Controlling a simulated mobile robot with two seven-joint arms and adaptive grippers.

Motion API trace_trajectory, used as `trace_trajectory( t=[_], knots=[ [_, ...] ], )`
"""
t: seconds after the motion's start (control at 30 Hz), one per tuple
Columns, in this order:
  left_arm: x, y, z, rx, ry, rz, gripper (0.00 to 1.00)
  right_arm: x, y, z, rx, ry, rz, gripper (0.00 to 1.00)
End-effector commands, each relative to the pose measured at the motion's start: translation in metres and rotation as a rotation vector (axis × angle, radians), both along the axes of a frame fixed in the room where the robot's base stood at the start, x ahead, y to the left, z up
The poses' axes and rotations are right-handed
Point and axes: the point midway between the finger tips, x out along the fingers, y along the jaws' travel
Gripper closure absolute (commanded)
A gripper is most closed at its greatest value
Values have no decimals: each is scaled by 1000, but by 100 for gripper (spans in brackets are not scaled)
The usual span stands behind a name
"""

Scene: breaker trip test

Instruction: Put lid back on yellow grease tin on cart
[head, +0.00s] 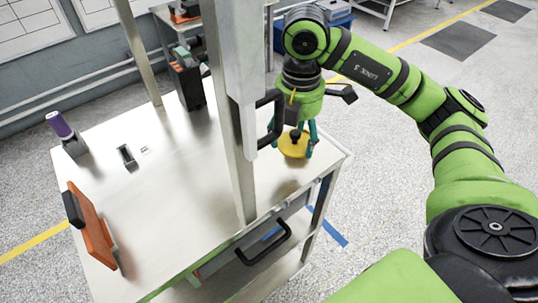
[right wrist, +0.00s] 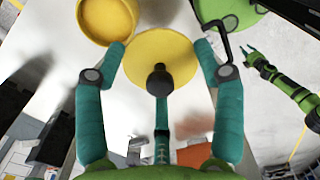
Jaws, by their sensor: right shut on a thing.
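The yellow round lid (head: 290,148) with a black knob is held in the teal fingers of my right gripper (head: 295,140), over the right part of the cart top. In the right wrist view the lid (right wrist: 165,52) sits between the two fingertips of this gripper (right wrist: 163,50). The open yellow grease tin (right wrist: 105,17) shows at the upper left there, beside the lid and cut off by the frame edge. I cannot make out the tin in the head view. My left gripper (right wrist: 256,59) is small at the right of the wrist view; its jaw state is unclear.
An upright post with a black handle (head: 268,118) stands close left of my right gripper. The pale cart top (head: 170,205) is clear in the middle. A purple-topped item (head: 59,124) and an orange item (head: 92,230) are at the left. Dark boxes (head: 187,82) stand at the back.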

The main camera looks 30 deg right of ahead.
Motion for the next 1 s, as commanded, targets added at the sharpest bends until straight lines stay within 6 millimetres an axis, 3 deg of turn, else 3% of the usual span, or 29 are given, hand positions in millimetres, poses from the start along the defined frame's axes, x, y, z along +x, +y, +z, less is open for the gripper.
trace_trajectory(
  t=[0.1, 0.33, 0.53, 0.7, 0.83, 1.0],
  knots=[
    [0, 0, -9, 0, 1, 0, 60, -10, -21, 12, -2, -4, -4, 53],
    [0, 0, -6, -1, 0, 0, 60, -18, -41, 30, 1, -2, 10, 53],
    [0, 0, 33, -1, 0, 0, 60, 4, -44, 46, 17, 0, 170, 53],
    [0, -1, 68, -1, 0, 0, 60, 29, -45, 44, 17, -2, 361, 53],
    [0, -1, 82, -1, -1, 1, 60, 40, -47, 38, 9, -2, 467, 53],
    [1, -1, 84, 0, -1, 1, 60, 45, -49, 30, 3, -1, 523, 53]
  ],
)
